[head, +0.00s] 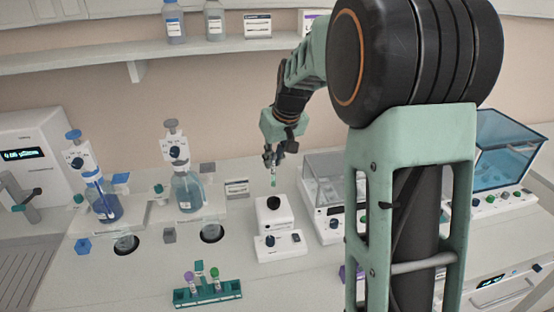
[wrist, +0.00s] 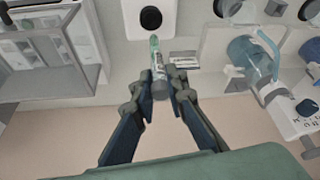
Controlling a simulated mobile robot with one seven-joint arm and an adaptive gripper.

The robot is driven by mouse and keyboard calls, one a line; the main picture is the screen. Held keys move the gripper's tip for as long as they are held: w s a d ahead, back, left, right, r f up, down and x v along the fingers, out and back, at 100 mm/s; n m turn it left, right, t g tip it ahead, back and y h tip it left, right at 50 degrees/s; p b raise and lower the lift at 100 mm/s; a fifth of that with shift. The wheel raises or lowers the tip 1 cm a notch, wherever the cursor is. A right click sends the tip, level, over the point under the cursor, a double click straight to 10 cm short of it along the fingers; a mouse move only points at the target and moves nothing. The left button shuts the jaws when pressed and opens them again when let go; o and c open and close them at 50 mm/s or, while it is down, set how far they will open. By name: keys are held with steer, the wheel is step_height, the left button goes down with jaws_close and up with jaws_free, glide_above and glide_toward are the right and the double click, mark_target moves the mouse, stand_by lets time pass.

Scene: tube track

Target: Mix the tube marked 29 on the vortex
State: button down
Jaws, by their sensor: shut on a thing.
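My gripper (head: 273,155) is shut on a small tube (head: 273,177) and holds it upright in the air, above and a little behind the vortex mixer. In the wrist view the gripper (wrist: 160,88) has its fingers on both sides of the tube (wrist: 155,55), which has a pale green end. The number on its label is too small to read. The vortex mixer (head: 280,243) is a white box with a black round cup (head: 273,203) on top and dark knobs on its front. The cup also shows in the wrist view (wrist: 151,18). The tube is apart from the cup.
A green rack (head: 208,293) with a purple-capped tube (head: 190,283) and a green-capped tube (head: 215,280) stands at the front. Bottle dispensers (head: 187,188) stand left of the mixer. A clear-lidded device (head: 335,190) stands close on its right.

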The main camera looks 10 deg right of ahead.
mark_target(274, 176)
steer(key=shift+f+b, duration=1.5)
steer(key=shift+f, duration=0.9)
steer(key=shift+f+b, duration=0.6)
steer(key=shift+b, duration=0.1)
steer(key=shift+f+b, duration=0.3)
steer(key=shift+f+b, duration=0.4)
stand_by(4.2)
